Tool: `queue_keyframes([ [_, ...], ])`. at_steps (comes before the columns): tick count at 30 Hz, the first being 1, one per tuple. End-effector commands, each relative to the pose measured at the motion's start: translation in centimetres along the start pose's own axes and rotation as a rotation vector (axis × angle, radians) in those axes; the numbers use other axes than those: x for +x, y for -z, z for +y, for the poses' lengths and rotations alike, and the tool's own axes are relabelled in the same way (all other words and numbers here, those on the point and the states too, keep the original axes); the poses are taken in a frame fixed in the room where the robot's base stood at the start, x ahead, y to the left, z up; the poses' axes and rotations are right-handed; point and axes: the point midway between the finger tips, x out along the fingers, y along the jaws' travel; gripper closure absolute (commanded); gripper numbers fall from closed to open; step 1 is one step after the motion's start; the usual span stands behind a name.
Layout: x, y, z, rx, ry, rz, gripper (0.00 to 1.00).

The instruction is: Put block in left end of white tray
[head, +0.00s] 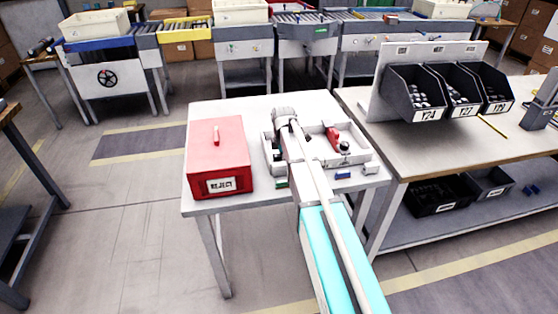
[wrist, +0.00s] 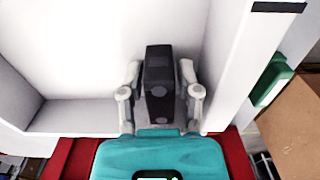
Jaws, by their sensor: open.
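A dark block (wrist: 158,85) stands upright inside the white tray (wrist: 80,55), at the end close to the red box, near a side wall. In the wrist view, my gripper (wrist: 160,75) has one finger on each side of the block. The fingers are spread open; small gaps seem to show beside the block. The tray also shows in the head view (head: 362,156), with my arm reaching over its left part. There my wrist hides the block and the fingers.
A red reject box (head: 218,158) stands left of the tray on the white table (head: 262,102). A red and black item (head: 335,138) lies in the tray's right part. A green piece (head: 282,184) and a blue piece (head: 343,175) lie in front. Black bins (head: 415,92) stand on the right bench.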

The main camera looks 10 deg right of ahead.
Motion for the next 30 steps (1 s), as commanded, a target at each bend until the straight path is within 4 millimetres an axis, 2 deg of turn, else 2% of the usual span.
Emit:
queue_keyframes([
  [11, -1.4, 0.0, 0.0, 0.0, 0.0, 0.0, 0.56],
  [30, -6.8, 0.0, 0.0, 0.0, 0.0, 0.0, 0.56],
])
